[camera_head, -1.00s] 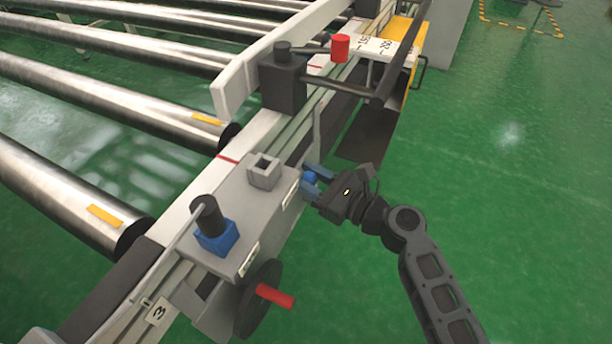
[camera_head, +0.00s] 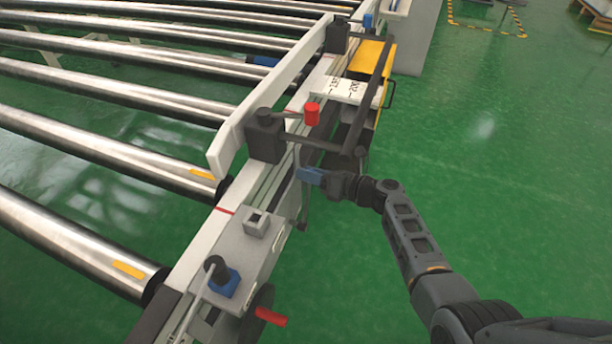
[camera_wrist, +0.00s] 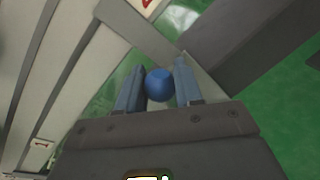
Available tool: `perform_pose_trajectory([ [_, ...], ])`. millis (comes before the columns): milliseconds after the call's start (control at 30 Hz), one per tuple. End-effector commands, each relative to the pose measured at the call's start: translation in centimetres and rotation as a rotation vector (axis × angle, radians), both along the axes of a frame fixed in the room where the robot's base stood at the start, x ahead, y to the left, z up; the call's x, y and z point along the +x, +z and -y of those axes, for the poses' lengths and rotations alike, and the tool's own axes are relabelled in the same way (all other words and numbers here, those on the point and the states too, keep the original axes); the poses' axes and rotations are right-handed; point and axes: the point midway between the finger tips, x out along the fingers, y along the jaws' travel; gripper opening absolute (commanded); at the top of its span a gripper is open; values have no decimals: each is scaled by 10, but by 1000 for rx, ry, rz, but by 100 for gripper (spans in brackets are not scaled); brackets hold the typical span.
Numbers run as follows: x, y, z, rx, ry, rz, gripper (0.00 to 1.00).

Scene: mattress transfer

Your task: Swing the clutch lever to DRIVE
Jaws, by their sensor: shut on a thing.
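The clutch lever's round blue knob (camera_wrist: 159,84) sits between the two blue fingers of my gripper (camera_wrist: 159,72) in the wrist view. My gripper is shut on it. In the head view my gripper (camera_head: 309,175) is at the outer side of the conveyor rail, just below the dark post. It is beyond the grey housing (camera_head: 240,240). The fingers hide the knob there, and the lever's arm is not clearly seen. I cannot read a DRIVE mark in either view.
A red knob (camera_head: 312,114) stands above the rail near the dark post (camera_head: 265,137). A black handwheel with a red handle (camera_head: 271,317) is on the near side of the housing. Silver rollers (camera_head: 75,240) fill the left. The green floor (camera_head: 500,190) at right is clear.

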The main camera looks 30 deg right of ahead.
Motion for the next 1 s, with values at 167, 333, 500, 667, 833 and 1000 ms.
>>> perform_pose_trajectory([
  [167, 6, -3, 8, 42, -2, -34, 0],
  [333, 8, -5, 10, 57, -2, -47, 0],
  [500, 9, -6, 11, 59, -4, -51, 0],
  [667, 9, -6, 11, 58, -6, -51, 0],
  [833, 9, -6, 11, 58, -6, -51, 46],
  [1000, 8, -6, 11, 59, -3, -50, 60],
])
